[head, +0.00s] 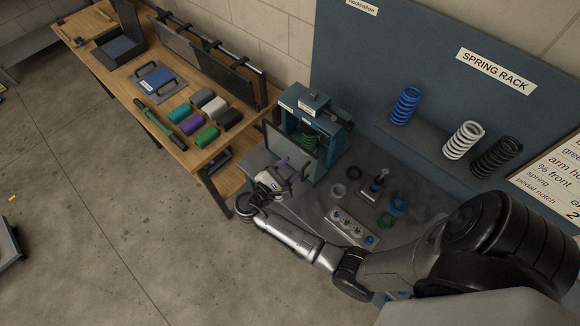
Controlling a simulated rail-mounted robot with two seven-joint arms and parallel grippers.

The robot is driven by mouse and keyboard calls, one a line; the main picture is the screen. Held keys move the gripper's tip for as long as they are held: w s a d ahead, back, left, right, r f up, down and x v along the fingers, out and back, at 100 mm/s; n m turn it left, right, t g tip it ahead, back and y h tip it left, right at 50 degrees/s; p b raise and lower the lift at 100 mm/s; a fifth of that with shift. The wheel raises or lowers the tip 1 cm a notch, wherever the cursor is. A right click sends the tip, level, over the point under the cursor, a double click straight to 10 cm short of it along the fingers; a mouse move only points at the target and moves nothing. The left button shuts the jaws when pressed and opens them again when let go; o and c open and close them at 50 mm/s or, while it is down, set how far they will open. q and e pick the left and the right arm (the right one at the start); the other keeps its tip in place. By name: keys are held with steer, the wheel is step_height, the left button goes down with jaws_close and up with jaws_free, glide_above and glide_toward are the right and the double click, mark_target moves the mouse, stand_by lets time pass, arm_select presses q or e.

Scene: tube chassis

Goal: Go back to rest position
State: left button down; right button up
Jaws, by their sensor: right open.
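My right arm reaches in from the lower right across the front of the grey bench. My right gripper (292,170) is at the bench's left end, just in front of the teal spring press (327,125). Its jaws are open, with dark purple parts showing at the fingers. The press holds a green spring (310,138) behind a clear panel (287,142). The gripper overlaps the lower part of this panel in the picture; I cannot tell whether they touch. My left gripper is not in view.
The spring rack (420,62) holds blue (405,106), white (463,140) and black (496,157) springs. Small rings and a parts block (352,227) lie on the grey bench. A wooden bench (120,82) with several coloured blocks stands left. The floor (90,200) is largely clear.

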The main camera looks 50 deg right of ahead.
stand_by(0.3)
steer(key=w+a+r+m+t+y+p, duration=0.1)
steer(key=w+a+r+m+t+y, duration=0.25)
steer(key=a+m+t+y, duration=0.8)
steer(key=s+a+r+n+g+y+p, duration=0.2)
steer(key=s+r+n+g+y+p, duration=0.15)
steer(key=s+r+y, duration=0.45)
steer(key=s+f+g+h+p, duration=0.1)
steer(key=s+f+p, duration=0.3)
steer(key=s, duration=1.1)
steer(key=shift+d+f+g, duration=0.3)
steer(key=shift+d+g, duration=0.05)
steer(key=shift+g, duration=0.45)
